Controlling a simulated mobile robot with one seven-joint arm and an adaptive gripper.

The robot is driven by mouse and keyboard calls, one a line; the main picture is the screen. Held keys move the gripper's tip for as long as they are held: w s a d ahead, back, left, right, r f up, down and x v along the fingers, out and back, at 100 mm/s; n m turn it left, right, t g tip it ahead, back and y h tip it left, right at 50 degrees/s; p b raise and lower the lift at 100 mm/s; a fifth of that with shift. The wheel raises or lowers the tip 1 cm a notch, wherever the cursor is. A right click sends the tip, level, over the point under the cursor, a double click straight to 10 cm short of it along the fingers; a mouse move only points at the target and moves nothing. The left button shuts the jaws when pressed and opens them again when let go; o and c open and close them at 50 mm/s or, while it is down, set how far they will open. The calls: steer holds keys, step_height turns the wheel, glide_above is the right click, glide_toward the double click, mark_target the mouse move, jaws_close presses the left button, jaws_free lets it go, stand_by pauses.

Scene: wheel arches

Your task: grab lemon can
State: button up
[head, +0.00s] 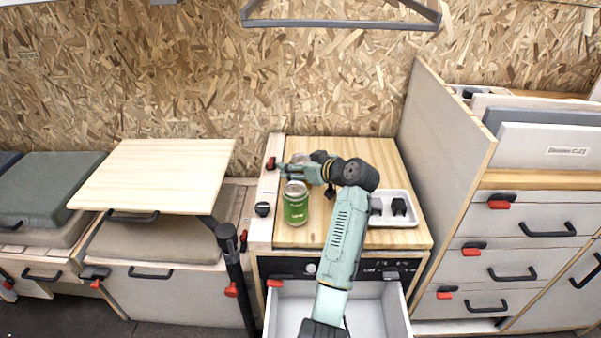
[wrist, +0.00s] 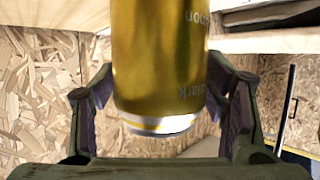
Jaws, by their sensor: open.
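A gold-yellow can (wrist: 160,60) with partly readable lettering ending in "mon" fills the middle of the wrist view, which appears upside down. My gripper (wrist: 160,92) is open, with one finger on each side of this can. I cannot tell whether either finger touches it. In the head view my gripper (head: 285,171) is low over the wooden countertop, just behind a green can (head: 296,205). There the gold can is mostly or wholly hidden by my gripper and arm.
The green can stands upright close in front of my gripper. A white tray (head: 407,217) with dark items lies at the right of the wooden countertop (head: 385,155). An open drawer (head: 283,306) projects below. A tall panel (head: 437,150) bounds the right side.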

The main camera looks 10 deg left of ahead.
steer(key=shift+x, duration=1.15)
steer(key=shift+r, duration=0.1)
jaws_close()
steer(key=shift+r, duration=0.1)
